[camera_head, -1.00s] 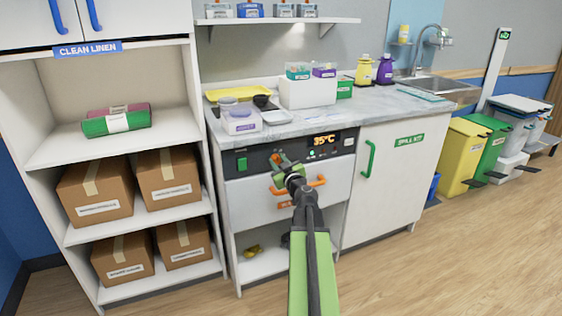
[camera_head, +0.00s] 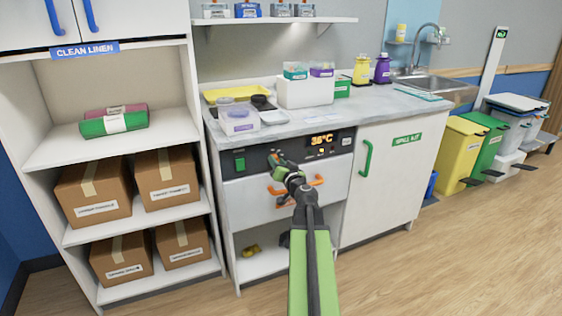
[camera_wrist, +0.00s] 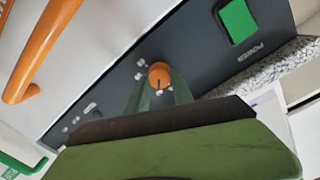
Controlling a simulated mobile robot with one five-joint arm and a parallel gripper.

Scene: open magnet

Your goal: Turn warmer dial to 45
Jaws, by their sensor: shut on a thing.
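The warmer dial (camera_wrist: 160,74) is a round orange knob with a dark pointer line, on the dark control panel (camera_wrist: 110,100). My gripper (camera_wrist: 160,86) is shut on it, with one green finger on each side. In the head view my gripper (camera_head: 275,158) is at the panel and hides most of the dial. The warmer display (camera_head: 321,140) to its right shows orange digits that read 36°C.
A green power switch (camera_wrist: 238,21) is on the panel beside the dial. The orange drawer handle (camera_head: 314,181) lies just below my gripper. The counter (camera_head: 300,119) above holds tubs and a white box.

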